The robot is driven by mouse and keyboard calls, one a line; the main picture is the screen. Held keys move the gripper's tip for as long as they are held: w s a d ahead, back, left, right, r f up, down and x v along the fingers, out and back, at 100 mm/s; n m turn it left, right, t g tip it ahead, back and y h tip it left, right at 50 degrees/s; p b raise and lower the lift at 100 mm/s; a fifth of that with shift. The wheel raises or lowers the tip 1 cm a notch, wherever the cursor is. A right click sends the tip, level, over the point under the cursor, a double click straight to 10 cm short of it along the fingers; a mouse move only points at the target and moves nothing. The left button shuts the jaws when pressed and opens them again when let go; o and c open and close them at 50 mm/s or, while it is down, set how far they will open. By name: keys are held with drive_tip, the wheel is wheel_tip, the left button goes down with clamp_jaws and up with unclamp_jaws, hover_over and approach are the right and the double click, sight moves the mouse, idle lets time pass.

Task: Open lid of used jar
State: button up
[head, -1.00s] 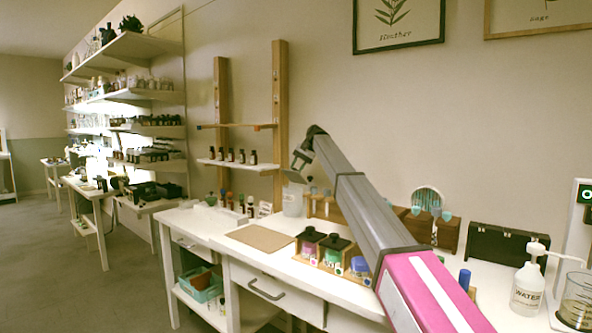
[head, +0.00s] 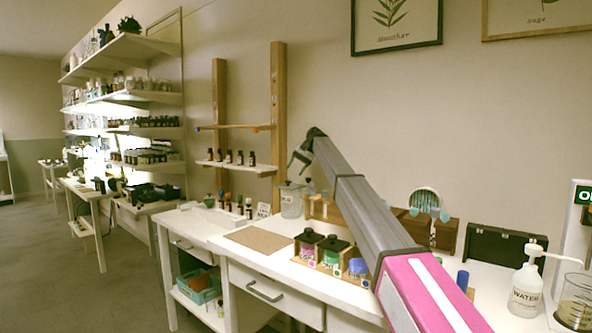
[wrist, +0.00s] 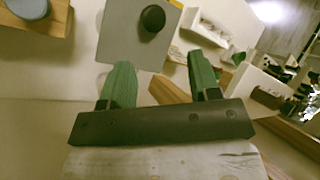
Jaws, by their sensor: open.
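A translucent whitish jar (head: 291,203) stands at the back of the white table, near the wall. It has a flat lid with a small dark knob (head: 289,183). In the wrist view a grey square lid with a round black knob (wrist: 152,18) shows at the top, beyond the fingertips; it looks like the same jar's lid. My gripper (head: 295,163) is above the jar and apart from it. In the wrist view its two green fingers (wrist: 163,72) are spread with nothing between them. My arm hides part of the table behind it.
A wooden tray (head: 318,266) holds dark-lidded jars in front of the arm. A brown mat (head: 259,239) lies left of it. Small bottles (head: 238,203) stand left of the jar. A black case (head: 500,247) and a water pump bottle (head: 525,290) stand at right.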

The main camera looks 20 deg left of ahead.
drive_tip(key=shift+w+r, duration=0.1)
drive_tip(key=v, duration=0.7)
drive_tip(key=shift+r, duration=0.1)
